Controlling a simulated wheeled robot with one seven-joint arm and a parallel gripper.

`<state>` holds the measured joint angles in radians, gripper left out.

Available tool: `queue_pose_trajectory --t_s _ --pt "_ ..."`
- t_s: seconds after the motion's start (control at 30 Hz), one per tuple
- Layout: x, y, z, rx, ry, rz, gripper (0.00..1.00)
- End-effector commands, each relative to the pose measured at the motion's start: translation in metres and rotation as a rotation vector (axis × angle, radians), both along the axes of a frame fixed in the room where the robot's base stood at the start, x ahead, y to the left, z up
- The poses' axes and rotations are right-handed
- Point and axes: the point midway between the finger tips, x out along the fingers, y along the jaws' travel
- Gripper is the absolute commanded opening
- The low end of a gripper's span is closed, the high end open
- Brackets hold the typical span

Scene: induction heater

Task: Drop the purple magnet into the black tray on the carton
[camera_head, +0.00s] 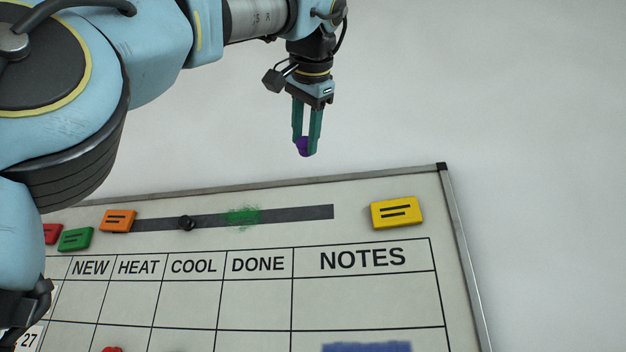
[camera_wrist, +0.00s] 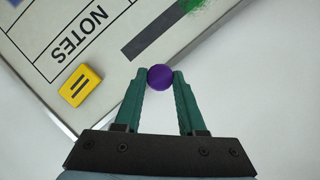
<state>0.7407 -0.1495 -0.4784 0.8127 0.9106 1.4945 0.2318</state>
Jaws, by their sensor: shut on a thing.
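The purple magnet (camera_head: 303,146) is a small round disc between the tips of my gripper (camera_head: 306,143), which has two green fingers. In the head view it hangs in front of the pale wall, above the whiteboard's top edge in the picture. In the wrist view the purple magnet (camera_wrist: 160,77) is pinched between the green fingertips of my gripper (camera_wrist: 161,80), with the board behind it. The black tray and the carton are in neither view.
A whiteboard (camera_head: 380,300) with a printed table fills the lower part. The wall area at right is clear.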

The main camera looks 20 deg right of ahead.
Motion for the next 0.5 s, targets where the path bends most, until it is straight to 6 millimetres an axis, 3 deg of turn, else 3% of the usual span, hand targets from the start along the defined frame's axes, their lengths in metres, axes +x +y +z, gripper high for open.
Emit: queue_pose_trajectory --t_s 0.2,0.5 --pt "-0.042 0.023 0.000 -0.001 -0.002 -0.001 0.00" --pt "-0.068 0.037 0.001 0.000 -0.001 0.001 0.00"
